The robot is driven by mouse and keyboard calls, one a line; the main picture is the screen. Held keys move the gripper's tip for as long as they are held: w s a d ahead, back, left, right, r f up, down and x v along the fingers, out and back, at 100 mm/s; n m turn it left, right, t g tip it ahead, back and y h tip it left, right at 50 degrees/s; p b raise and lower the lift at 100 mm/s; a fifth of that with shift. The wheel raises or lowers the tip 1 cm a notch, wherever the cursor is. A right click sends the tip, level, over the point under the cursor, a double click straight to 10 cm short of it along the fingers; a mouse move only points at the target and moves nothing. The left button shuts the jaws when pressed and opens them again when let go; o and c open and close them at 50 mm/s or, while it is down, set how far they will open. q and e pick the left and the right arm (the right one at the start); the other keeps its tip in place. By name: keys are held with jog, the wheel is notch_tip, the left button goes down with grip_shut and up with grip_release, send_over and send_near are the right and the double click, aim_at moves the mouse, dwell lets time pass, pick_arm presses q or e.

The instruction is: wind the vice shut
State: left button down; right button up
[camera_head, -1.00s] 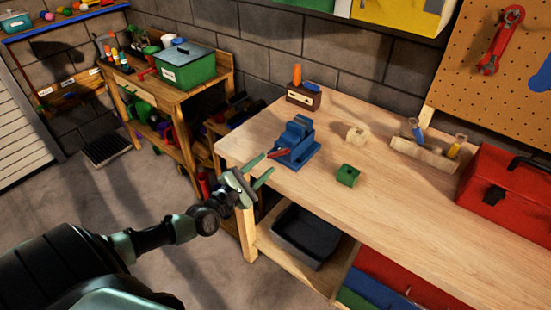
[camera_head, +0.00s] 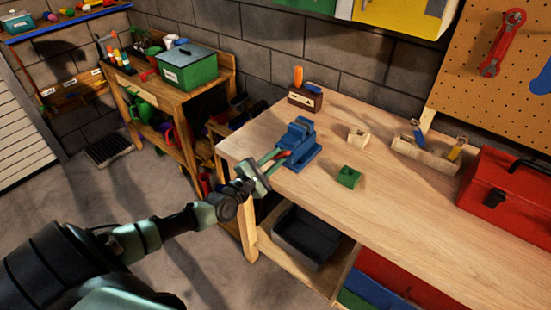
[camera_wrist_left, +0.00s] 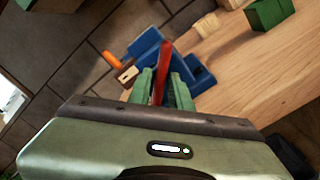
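The blue vice (camera_head: 301,141) stands on the near left corner of the wooden workbench. It also shows in the left wrist view (camera_wrist_left: 146,45). Its red handle (camera_wrist_left: 160,72) sticks out from the vice's front toward my left gripper. My left gripper (camera_head: 279,158) has its green fingers on either side of the red handle, close against it. In the left wrist view the handle runs between the fingertips (camera_wrist_left: 160,80), which look shut on it. The fingers hide part of the handle in the head view. My right gripper is not in view.
On the workbench (camera_head: 400,215) are a green block (camera_head: 348,178), a pale wooden block (camera_head: 357,136), a small wooden holder (camera_head: 305,98) and a red toolbox (camera_head: 505,195). A dark tray (camera_head: 303,236) is on the shelf below. Bare benchtop lies in front of the toolbox.

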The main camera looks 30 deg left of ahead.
pick_arm(q)
jog(key=m, duration=0.7)
jog(key=shift+f+m, duration=0.15)
jog(key=shift+m, duration=0.15)
jog(key=m, duration=0.4)
jog(key=shift+w+f+m+p, duration=0.1)
jog(key=shift+f+m+p, duration=0.05)
jog(key=shift+m+p, duration=0.2)
jog(key=m, duration=0.3)
jog(key=shift+d+m, duration=0.1)
jog(key=shift+m, duration=0.15)
jog(key=m, duration=0.3)
jog(key=shift+f+m+p, duration=0.15)
jog(key=shift+m+p, duration=0.15)
jog(key=shift+p, duration=0.1)
jog(key=m, duration=0.3)
jog(key=shift+m, duration=0.3)
jog(key=m, duration=0.4)
jog(key=shift+m, duration=1.3)
